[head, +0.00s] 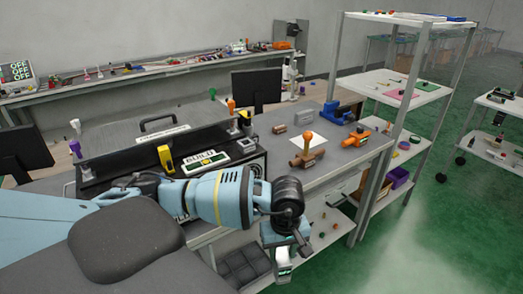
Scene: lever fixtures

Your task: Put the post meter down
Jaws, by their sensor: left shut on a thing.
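My left gripper (284,270) hangs in front of the bench's front edge, below the level of the bench top, pointing down. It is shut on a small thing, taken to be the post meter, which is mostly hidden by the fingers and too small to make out. The grey bench top (345,157) lies behind and above the gripper. A dark panel with a lit display (207,159) and a yellow-and-black device (165,158) stand on the bench behind my left forearm. My right gripper is not in view.
A blue fitting (340,112) and an orange valve (357,137) sit farther right. A shelf rack (409,75) stands at the bench's right end. Small bare patches of bench lie between the fixtures.

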